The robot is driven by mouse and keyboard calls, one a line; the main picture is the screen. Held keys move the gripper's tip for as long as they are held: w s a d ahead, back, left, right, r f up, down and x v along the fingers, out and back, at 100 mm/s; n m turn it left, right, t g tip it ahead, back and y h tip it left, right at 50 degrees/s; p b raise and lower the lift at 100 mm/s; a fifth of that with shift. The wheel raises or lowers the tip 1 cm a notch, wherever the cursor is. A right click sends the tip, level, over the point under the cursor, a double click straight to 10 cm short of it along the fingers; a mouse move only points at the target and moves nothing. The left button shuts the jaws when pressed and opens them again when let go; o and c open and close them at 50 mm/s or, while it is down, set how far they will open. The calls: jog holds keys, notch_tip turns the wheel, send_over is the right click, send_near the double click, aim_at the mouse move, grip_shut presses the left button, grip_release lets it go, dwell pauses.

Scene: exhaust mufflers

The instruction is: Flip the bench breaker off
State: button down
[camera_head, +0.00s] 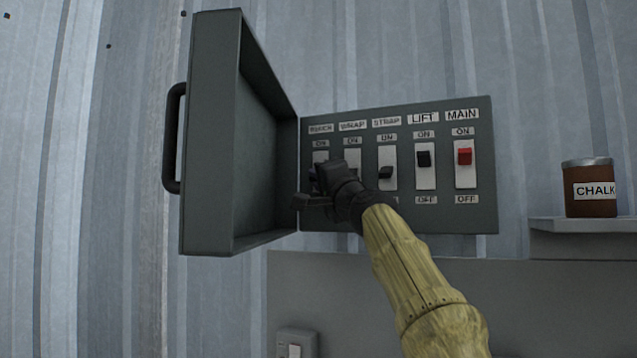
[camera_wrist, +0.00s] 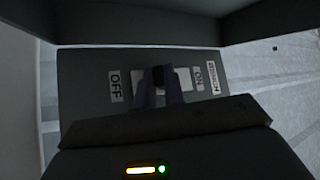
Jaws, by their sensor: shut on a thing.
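The breaker panel (camera_head: 400,215) is on the corrugated wall, with several labelled switches, each marked ON above and OFF below. The bench breaker is the leftmost, under the BENCH label (camera_head: 320,128); my gripper hides most of it in the head view. In the wrist view its dark toggle (camera_wrist: 158,76) stands between the OFF label (camera_wrist: 115,86) and the ON label (camera_wrist: 199,78). My gripper (camera_head: 318,180) is at this breaker, its fingers (camera_wrist: 160,92) shut on the toggle. The toggle's exact position is hard to tell.
The panel's grey door (camera_head: 210,140) is swung open to the left, its deep edge close beside my gripper. The LIFT (camera_head: 424,159) and red MAIN (camera_head: 464,156) switches are to the right. A chalk tin (camera_head: 590,190) stands on a shelf at far right.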

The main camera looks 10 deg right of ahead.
jog(key=shift+w+f, duration=0.1)
jog(key=shift+f, duration=0.05)
jog(key=c, duration=1.8)
grip_release()
jog(key=shift+o, duration=0.2)
jog(key=b+v, duration=1.1)
jog(key=v, duration=0.6)
jog(key=shift+s, duration=0.2)
